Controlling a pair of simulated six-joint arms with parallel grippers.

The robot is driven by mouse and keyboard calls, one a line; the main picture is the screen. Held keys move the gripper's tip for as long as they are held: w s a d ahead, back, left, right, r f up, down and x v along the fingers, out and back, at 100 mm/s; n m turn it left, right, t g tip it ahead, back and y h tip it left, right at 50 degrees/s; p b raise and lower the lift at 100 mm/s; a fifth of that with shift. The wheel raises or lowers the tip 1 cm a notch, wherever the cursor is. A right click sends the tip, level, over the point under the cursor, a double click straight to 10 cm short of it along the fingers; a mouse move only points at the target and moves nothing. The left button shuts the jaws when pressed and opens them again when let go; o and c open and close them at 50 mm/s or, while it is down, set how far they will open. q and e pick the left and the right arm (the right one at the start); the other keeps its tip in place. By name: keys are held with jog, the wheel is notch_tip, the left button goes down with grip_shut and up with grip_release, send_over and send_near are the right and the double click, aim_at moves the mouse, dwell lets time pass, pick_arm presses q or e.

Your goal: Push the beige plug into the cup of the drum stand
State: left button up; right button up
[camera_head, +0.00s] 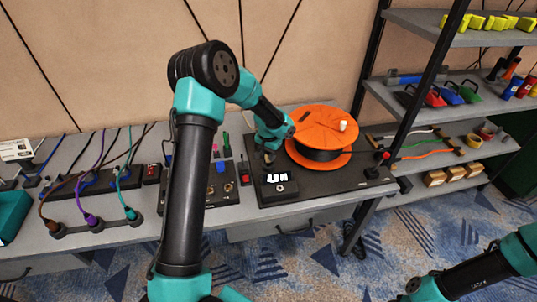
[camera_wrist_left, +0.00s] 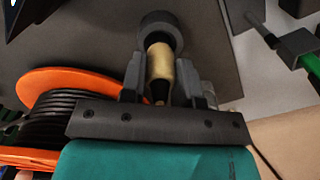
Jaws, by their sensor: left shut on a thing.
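The beige plug (camera_wrist_left: 160,62) is between the fingers of my left gripper (camera_wrist_left: 160,88) in the left wrist view. The gripper is shut on it. The plug's far end meets the dark round cup (camera_wrist_left: 158,22) and lines up with it; I cannot tell how deep it sits. In the head view my left gripper (camera_head: 268,157) is low over the black drum stand (camera_head: 330,182), just left of the orange drum (camera_head: 322,120). The plug and cup are too small to make out there. My right gripper is out of view; only part of that arm shows at bottom right.
The orange drum flange (camera_wrist_left: 62,82) is close beside the gripper in the wrist view. A box with a lit display (camera_head: 277,178) is in front of the gripper. Plugs and cables (camera_head: 92,220) lie left; a shelf rack (camera_head: 440,130) stands right.

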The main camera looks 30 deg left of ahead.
pick_arm(q)
jog(key=shift+f, duration=0.4)
dwell(0.3)
jog(key=o, duration=1)
notch_tip(320, 180, up, 17)
jog(key=shift+r, duration=0.2)
dwell(0.4)
